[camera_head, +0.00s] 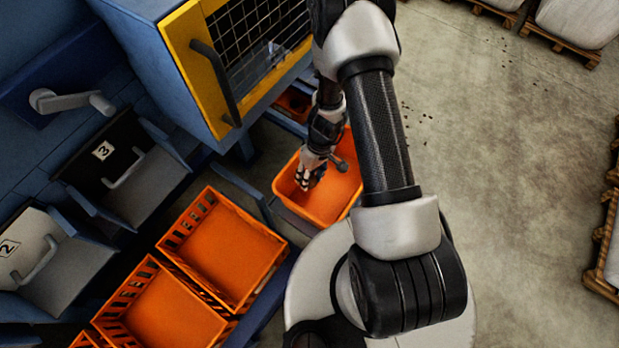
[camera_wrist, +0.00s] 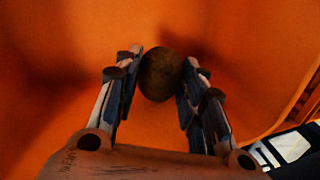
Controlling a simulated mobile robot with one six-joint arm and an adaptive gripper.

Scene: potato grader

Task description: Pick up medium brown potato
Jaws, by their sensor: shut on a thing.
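My gripper (camera_wrist: 160,82) is shut on a round brown potato (camera_wrist: 160,74), which sits between the two fingertips in the wrist view. Orange crate floor and walls surround it there. In the head view my gripper (camera_head: 308,178) is inside the orange crate (camera_head: 335,208) beside the yellow-framed machine. The potato cannot be made out in the head view. Whether it touches the crate floor I cannot tell.
Two more orange crates (camera_head: 215,240) (camera_head: 165,305) stand to the lower left and look empty. Chutes numbered 3 (camera_head: 103,150) and 2 (camera_head: 8,248) are at the left. A yellow-framed mesh door (camera_head: 183,45) stands close to my arm.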

